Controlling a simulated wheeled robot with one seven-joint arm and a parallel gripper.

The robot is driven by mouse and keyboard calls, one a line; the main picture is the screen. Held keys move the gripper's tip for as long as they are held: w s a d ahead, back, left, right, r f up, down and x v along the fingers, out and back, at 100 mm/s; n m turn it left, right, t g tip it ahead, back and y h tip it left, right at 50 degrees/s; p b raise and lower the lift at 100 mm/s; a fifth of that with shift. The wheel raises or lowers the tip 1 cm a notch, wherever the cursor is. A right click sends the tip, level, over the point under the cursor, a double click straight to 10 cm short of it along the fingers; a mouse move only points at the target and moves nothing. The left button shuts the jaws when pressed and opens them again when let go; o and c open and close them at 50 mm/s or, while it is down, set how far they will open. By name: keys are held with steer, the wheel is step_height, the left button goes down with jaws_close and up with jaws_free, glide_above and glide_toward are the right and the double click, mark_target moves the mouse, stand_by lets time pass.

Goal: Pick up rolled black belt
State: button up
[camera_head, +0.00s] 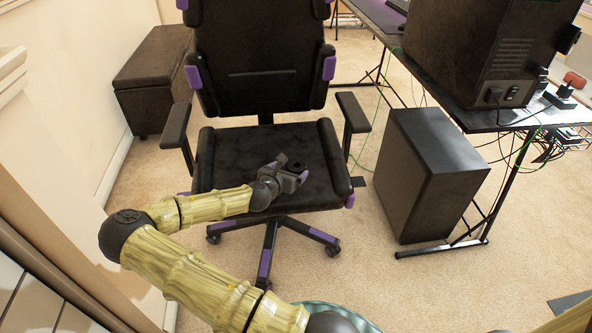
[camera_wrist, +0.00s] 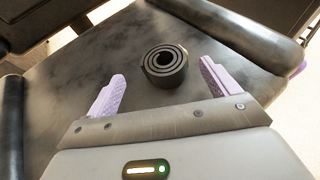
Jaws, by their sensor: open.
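The rolled black belt (camera_wrist: 164,66) lies on the seat of a black office chair, its spiral edge facing up. It shows in the head view as a small dark ring (camera_head: 298,166) just beyond my gripper (camera_head: 291,181). In the wrist view my gripper (camera_wrist: 158,88) is open, with its two pale purple fingers apart. The belt appears between and slightly ahead of the fingertips, with nothing held. I cannot tell whether any finger touches it.
The chair seat (camera_head: 225,150) has raised side edges, armrests (camera_head: 352,112) on both sides and a tall backrest (camera_head: 262,50). A dark cabinet (camera_head: 430,170) and a desk (camera_head: 500,118) with a computer case stand to the right. A dark ottoman (camera_head: 150,80) stands behind left.

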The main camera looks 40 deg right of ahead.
mark_target(295, 166)
steer(key=b+x, duration=0.2)
steer(key=x, duration=0.1)
steer(key=b+x, duration=0.1)
steer(key=shift+s+d+f, duration=0.1)
steer(key=shift+d+f, duration=0.15)
steer(key=shift+d, duration=0.4)
steer(key=c, duration=1.1)
steer(key=shift+a, duration=0.1)
steer(key=shift+r, duration=0.15)
step_height(295, 166, up, 10)
steer(key=p, duration=0.5)
